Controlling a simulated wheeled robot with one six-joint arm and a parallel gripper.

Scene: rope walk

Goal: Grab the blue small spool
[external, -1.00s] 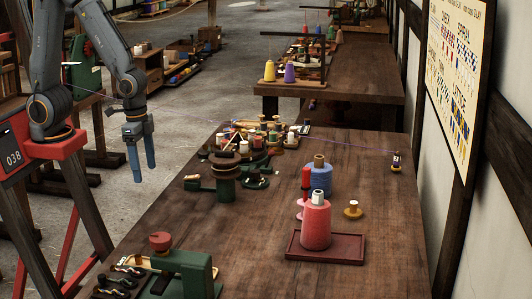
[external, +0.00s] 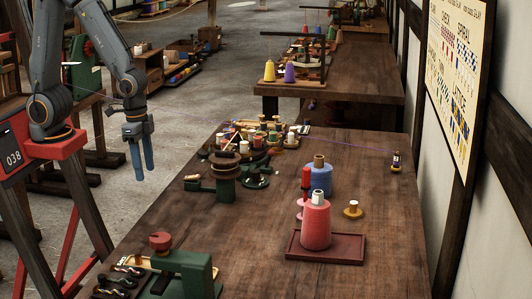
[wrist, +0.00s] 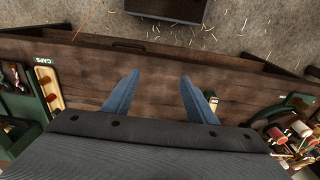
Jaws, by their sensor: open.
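My gripper (external: 142,168) hangs high at the left, beside the near bench's left edge, pointing down. Its two blue fingers are apart and empty; they also show spread in the wrist view (wrist: 160,80). A cluster of small spools (external: 268,128) stands on the bench, well to the right of my gripper. I cannot tell a small blue spool apart in it. A large blue cone of thread (external: 319,180) stands nearer the middle. Part of the small-spool group shows at the wrist view's right edge (wrist: 298,133).
A pink cone (external: 316,226) stands on a dark red tray (external: 292,250), with a red spindle (external: 305,180) behind it. A green winder (external: 226,178) and a green vice-like tool (external: 190,268) stand along the left side. A thin purple thread crosses to a small spool (external: 396,162) at right.

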